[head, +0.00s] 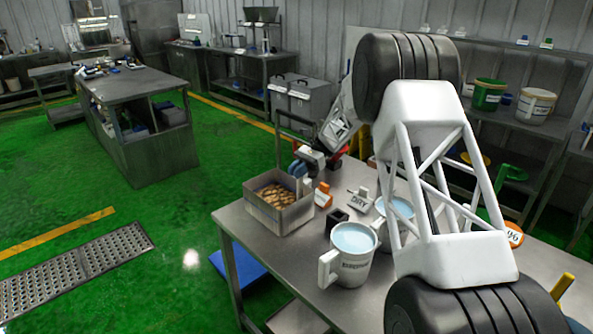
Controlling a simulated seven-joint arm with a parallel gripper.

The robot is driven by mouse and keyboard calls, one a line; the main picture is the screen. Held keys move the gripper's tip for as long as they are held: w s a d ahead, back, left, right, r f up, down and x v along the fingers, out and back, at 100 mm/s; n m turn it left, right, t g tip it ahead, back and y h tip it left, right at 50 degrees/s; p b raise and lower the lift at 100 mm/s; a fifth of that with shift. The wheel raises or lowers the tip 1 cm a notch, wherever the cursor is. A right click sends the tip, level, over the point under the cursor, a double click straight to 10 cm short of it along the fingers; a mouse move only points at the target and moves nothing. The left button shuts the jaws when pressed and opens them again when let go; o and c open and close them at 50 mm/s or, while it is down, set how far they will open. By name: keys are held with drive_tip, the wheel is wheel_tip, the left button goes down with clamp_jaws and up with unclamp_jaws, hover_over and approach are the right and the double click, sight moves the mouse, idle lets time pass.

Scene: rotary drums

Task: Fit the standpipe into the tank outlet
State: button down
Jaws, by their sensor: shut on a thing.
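My gripper (302,171) is small in the head view, at the far end of my white arm, low over the back right corner of a grey metal tank (263,212). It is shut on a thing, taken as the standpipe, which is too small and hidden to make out. The tank is an open rectangular box on the near steel table, with brown rounded pieces inside. Its outlet cannot be seen, so I cannot tell whether the pipe touches it.
A white handled jug (352,262) of pale blue liquid stands in front of my arm, with another (397,208) behind. An orange piece (323,196), a small dark block (338,217) and a sign reading DRY (359,201) stand between tank and jugs. The front left tabletop (262,243) is bare.

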drive_tip(key=shift+f, duration=1.5)
drive_tip(key=c, duration=1.1)
unclamp_jaws()
drive_tip(key=shift+o, duration=0.2)
drive_tip(key=v, duration=0.7)
drive_tip(key=shift+w+d, duration=0.3)
drive_tip(key=shift+r, duration=0.15)
